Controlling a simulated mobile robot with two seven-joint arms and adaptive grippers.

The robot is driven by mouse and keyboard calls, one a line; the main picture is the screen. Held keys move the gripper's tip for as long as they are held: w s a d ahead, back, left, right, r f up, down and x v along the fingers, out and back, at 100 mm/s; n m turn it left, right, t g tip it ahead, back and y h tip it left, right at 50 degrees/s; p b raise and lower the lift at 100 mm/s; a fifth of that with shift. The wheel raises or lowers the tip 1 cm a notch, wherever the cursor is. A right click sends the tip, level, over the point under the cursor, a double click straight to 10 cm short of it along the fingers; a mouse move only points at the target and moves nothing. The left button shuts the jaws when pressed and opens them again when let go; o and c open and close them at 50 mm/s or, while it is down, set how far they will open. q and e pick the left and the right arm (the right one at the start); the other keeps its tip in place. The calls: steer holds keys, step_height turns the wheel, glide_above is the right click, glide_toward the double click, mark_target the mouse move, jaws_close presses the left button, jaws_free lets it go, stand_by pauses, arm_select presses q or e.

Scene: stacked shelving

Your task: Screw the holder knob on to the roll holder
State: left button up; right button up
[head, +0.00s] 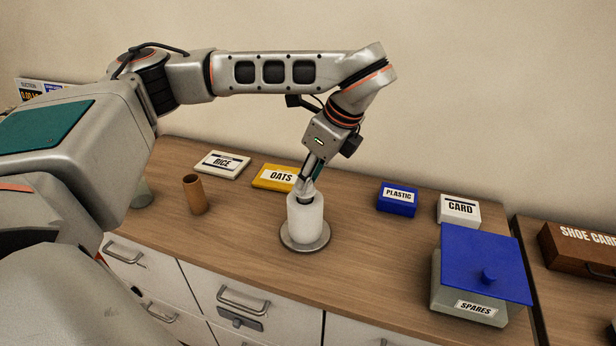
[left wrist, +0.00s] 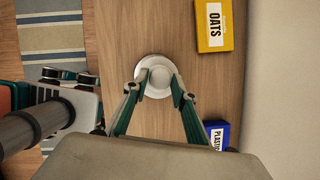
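The roll holder is a round metal base (head: 325,240) with a white roll (head: 305,222) upright on it. From above, the left wrist view shows the pale base plate (left wrist: 148,91). My left gripper (head: 306,188) points down at the top of the roll. Its fingertips (left wrist: 159,80) are closed about a pale round piece, which looks like the holder knob (left wrist: 160,74). The fingers hide much of the knob in the head view, so I cannot tell if it touches the holder. My right gripper (left wrist: 66,76) seems to show at the left of the wrist view.
Brown cup (head: 195,194), rice box (head: 222,165) and oats box (head: 275,177) stand left of the holder. Plastic box (head: 397,200), card box (head: 459,209) and spares box (head: 468,307) with its overhanging blue lid (head: 480,260) stand right. The wall is behind.

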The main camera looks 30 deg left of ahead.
arm_select(q)
steer(key=shift+s+f, duration=0.1)
steer(key=shift+s, duration=0.05)
steer(key=shift+c, duration=0.6)
steer(key=shift+s+a+m+t+p, duration=0.15)
steer(key=shift+m+t+p, duration=0.3)
steer(key=shift+m, duration=0.65)
steer(key=m+t, duration=0.1)
steer(key=m, duration=0.2)
steer(key=shift+s+f, duration=0.1)
steer(key=shift+s, duration=0.05)
steer(key=shift+c, duration=0.2)
steer(key=shift+m, duration=0.3)
steer(key=m, duration=0.2)
steer(key=m+t+h+b, duration=0.1)
steer(key=m, duration=0.1)
steer(key=shift+s+a+f+m+t+h, duration=0.2)
steer(key=shift+m+t+h, duration=0.1)
steer(key=shift+m, duration=0.1)
steer(key=shift+d+r+m, duration=0.1)
steer(key=shift+m, duration=0.3)
